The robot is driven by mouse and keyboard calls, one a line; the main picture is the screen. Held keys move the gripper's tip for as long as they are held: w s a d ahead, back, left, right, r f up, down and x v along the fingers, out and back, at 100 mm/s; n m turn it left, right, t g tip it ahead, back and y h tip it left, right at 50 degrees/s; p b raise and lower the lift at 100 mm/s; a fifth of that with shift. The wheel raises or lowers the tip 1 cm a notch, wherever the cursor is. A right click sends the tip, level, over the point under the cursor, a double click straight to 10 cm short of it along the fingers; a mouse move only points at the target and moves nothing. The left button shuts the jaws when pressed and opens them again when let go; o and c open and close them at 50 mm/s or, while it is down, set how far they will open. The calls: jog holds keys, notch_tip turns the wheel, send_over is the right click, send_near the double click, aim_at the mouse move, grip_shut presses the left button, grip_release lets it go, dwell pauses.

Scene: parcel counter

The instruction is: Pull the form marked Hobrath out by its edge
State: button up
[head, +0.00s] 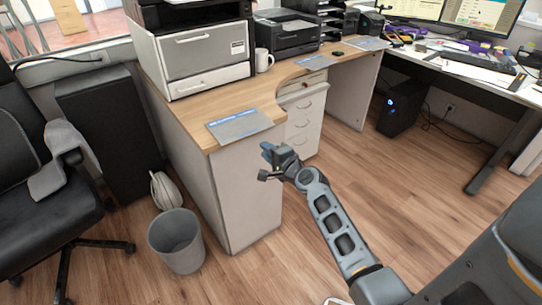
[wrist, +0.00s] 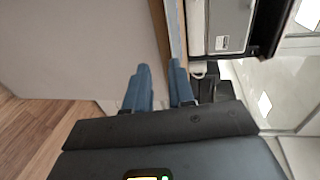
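A grey form with a blue header strip (head: 245,126) lies flat at the near end of the wooden counter (head: 185,115), close to its edge. I cannot tell whether it overhangs. Two similar forms lie further back, one at mid-counter (head: 314,62) and one at the far end (head: 369,43). The name on each is too small to read, so I cannot tell which is Hobrath. My gripper (head: 268,155) is off the counter's near end, just below and right of the nearest form. In the wrist view its blue fingers (wrist: 161,78) stand apart with nothing between them.
A printer (head: 205,58) and a white mug (head: 263,60) stand on the counter behind the nearest form. A grey bin (head: 176,241) and a black chair (head: 45,185) stand at left.

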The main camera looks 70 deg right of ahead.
aim_at(250, 134)
jog(key=shift+r+b+x, duration=0.2)
jog(key=shift+r+x, duration=0.1)
jog(key=shift+x, duration=1.3)
jog(key=shift+r+b+x, duration=0.2)
jog(key=shift+r+x, duration=0.15)
jog(key=shift+x, duration=1.3)
jog(key=shift+r+b+x, duration=0.2)
jog(key=shift+r+x, duration=0.1)
jog(key=shift+x, duration=1.3)
jog(key=shift+w+d, duration=0.1)
jog(key=shift+w, duration=0.05)
jog(key=shift+c, duration=0.4)
grip_shut()
